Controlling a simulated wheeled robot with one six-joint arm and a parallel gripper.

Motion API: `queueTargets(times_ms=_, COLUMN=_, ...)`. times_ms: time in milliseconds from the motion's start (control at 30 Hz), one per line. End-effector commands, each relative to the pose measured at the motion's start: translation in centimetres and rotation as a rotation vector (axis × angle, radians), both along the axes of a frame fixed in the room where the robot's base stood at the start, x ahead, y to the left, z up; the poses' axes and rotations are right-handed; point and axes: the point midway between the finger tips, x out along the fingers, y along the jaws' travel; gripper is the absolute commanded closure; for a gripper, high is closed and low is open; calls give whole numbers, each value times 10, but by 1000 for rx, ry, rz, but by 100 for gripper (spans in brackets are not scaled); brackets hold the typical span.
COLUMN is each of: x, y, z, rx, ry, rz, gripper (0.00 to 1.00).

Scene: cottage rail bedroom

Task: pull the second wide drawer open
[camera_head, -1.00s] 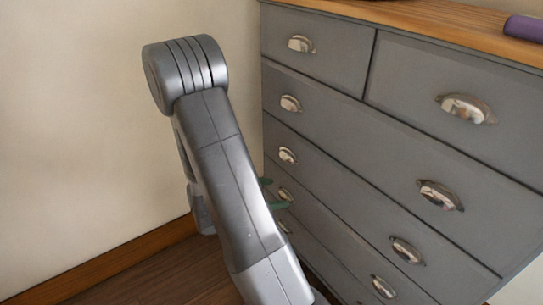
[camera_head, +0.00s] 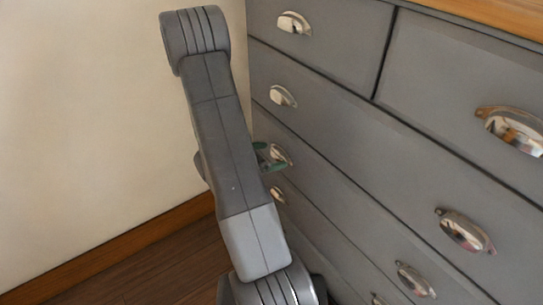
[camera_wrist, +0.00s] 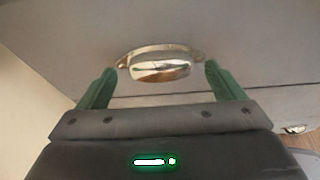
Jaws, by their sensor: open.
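The second wide drawer (camera_head: 345,228) of the grey dresser is closed, its front flush with the others. Its left metal cup handle (camera_head: 282,155) is partly hidden behind my gripper (camera_head: 268,157); its right cup handle (camera_head: 415,279) is clear. In the wrist view one cup handle (camera_wrist: 160,70) is ahead, between my open green fingers, one to each side. The fingers do not grip it; whether they touch the drawer front is unclear. My arm hides part of the dresser's left edge.
A wall (camera_head: 90,100) with a wooden baseboard (camera_head: 120,247) stands close at the left. Two smaller drawers are above, with the first wide drawer (camera_head: 365,150) below them. Dark wooden floor (camera_head: 150,276) shows at lower left.

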Motion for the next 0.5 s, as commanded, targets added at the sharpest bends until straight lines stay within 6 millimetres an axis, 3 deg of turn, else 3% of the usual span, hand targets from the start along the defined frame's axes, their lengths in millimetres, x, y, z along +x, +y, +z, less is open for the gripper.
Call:
queueTargets(times_ms=467, x=6, y=-9, z=-4, rx=-1, ry=1, rz=0, gripper=11)
queueTargets(times_ms=500, x=6, y=-9, z=-4, rx=-1, ry=1, rz=0, gripper=17)
